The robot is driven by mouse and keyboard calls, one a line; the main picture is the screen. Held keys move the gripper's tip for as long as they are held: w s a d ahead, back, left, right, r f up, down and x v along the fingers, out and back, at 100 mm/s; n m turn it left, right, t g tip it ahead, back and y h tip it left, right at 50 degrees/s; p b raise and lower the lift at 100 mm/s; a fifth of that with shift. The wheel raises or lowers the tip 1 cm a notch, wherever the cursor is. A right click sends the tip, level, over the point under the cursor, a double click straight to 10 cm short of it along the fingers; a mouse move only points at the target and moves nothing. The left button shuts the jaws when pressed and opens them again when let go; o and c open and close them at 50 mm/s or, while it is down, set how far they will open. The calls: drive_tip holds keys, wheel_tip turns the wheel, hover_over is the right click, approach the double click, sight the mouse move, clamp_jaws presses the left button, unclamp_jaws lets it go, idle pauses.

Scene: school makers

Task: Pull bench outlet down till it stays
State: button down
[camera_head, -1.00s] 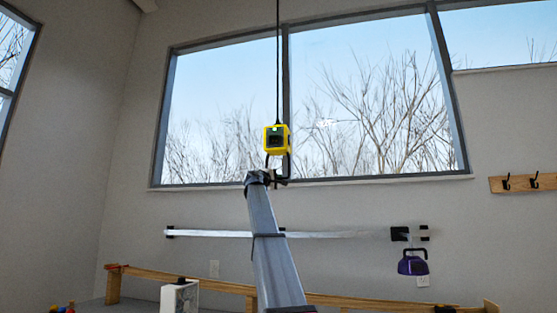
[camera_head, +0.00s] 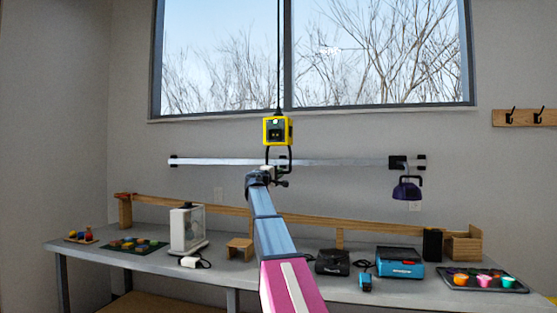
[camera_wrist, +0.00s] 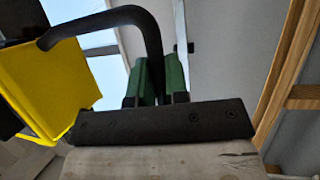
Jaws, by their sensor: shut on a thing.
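The bench outlet (camera_head: 277,131) is a yellow box with a dark face, hanging on a black cord (camera_head: 278,60) from above. A black loop handle (camera_head: 267,155) hangs under it. My gripper (camera_head: 274,172) is at the bottom of this handle, below the box. In the wrist view the yellow box (camera_wrist: 50,75) is at the left, and the black handle (camera_wrist: 150,30) curves down to my gripper's green fingers (camera_wrist: 160,80), which are shut on it. The exact contact is partly hidden.
A workbench (camera_head: 150,262) stands below with a white fan-like box (camera_head: 187,230), a blue case (camera_head: 400,262) and a cup tray (camera_head: 485,284). A wall rail (camera_head: 220,162) runs behind the outlet, with a purple lamp-like thing (camera_head: 407,188) at its right. Air around the outlet is clear.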

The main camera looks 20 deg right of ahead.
drive_tip(key=shift+f, duration=1.35)
drive_tip(key=c, duration=1.1)
unclamp_jaws()
drive_tip(key=shift+c, duration=0.2)
drive_tip(key=v, duration=1)
drive_tip(key=shift+s+a, duration=0.25)
drive_tip(key=shift+a, duration=0.1)
